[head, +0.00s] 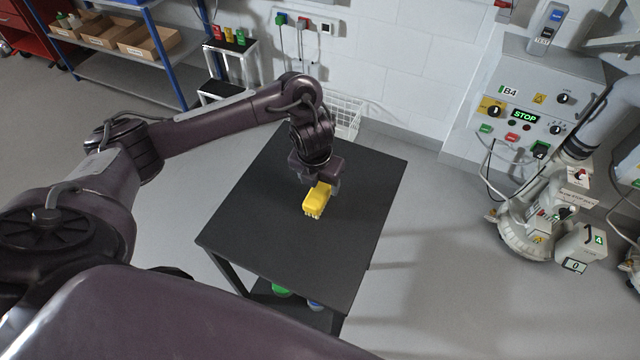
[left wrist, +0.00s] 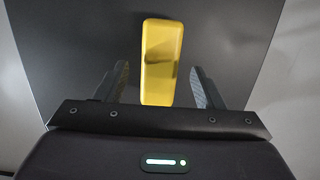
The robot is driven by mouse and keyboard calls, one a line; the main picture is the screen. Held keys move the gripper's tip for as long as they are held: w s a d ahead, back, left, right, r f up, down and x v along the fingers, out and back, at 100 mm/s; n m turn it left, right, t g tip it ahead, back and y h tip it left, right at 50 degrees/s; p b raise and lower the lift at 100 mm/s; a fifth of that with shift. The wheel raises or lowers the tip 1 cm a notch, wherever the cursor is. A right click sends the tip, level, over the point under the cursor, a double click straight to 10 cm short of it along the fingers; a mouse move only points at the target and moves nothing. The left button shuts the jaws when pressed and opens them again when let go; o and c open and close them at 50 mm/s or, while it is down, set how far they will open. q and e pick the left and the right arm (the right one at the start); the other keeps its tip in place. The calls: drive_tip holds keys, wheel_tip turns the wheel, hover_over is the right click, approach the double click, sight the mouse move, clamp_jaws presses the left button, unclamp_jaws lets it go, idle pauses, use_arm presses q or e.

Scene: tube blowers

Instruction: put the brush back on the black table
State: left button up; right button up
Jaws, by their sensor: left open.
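A yellow brush (head: 316,201) is at the middle of the black table (head: 265,245), with its pale bristles facing down. In the head view it looks to be standing on the tabletop. My left gripper (head: 318,181) is just above and behind it, pointing down. In the left wrist view the yellow brush (left wrist: 161,62) lies between the two fingers of the left gripper (left wrist: 159,84), with a gap on each side. The left gripper is open and does not touch the brush sides. My right gripper is not in view.
A grey control panel (head: 535,110) reading STOP and a white machine (head: 530,225) stand at the right. A white wire basket (head: 346,116) is behind the table. Shelves with cardboard boxes (head: 148,42) are at the back left. The tabletop around the brush is clear.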

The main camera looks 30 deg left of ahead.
sight(317, 195)
use_arm(q)
wheel_tip(317, 195, up, 8)
drive_tip(key=s+p, duration=0.1)
drive_tip(key=p, duration=0.2)
drive_tip(key=shift+s, duration=0.15)
drive_tip(key=shift+s, duration=0.1)
